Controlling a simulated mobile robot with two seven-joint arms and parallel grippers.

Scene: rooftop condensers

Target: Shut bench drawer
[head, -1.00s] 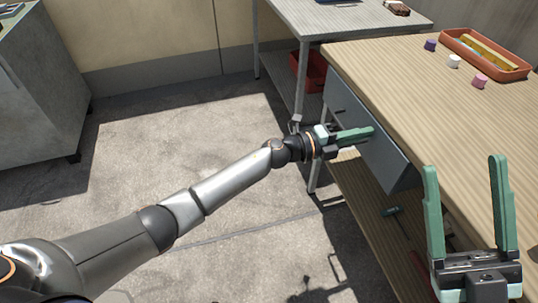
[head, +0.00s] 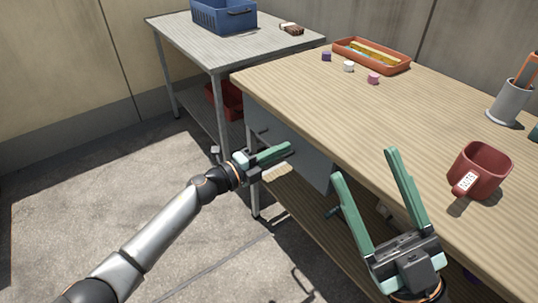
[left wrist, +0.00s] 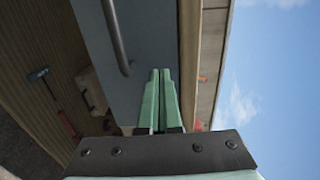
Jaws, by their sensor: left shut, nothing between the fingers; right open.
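The bench drawer has a blue-grey front (head: 312,166) below the wooden bench top (head: 400,130); in the head view it sits close under the top's edge, with no clear gap. In the left wrist view the drawer front (left wrist: 150,35) fills the upper middle and carries a long bar handle (left wrist: 116,38). My left gripper (head: 289,148) is shut and empty. Its fingertips (left wrist: 160,72) are at the drawer front, beside the handle; I cannot tell whether they touch. My right gripper (head: 363,163) is open and empty above the bench's near edge.
A red mug (head: 482,170) and grey pen cup (head: 509,102) stand on the bench at the right. An orange tray (head: 372,57) and small coloured pieces lie at its far end. A grey metal table (head: 225,45) with a blue crate (head: 223,15) stands beyond. Floor at left is clear.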

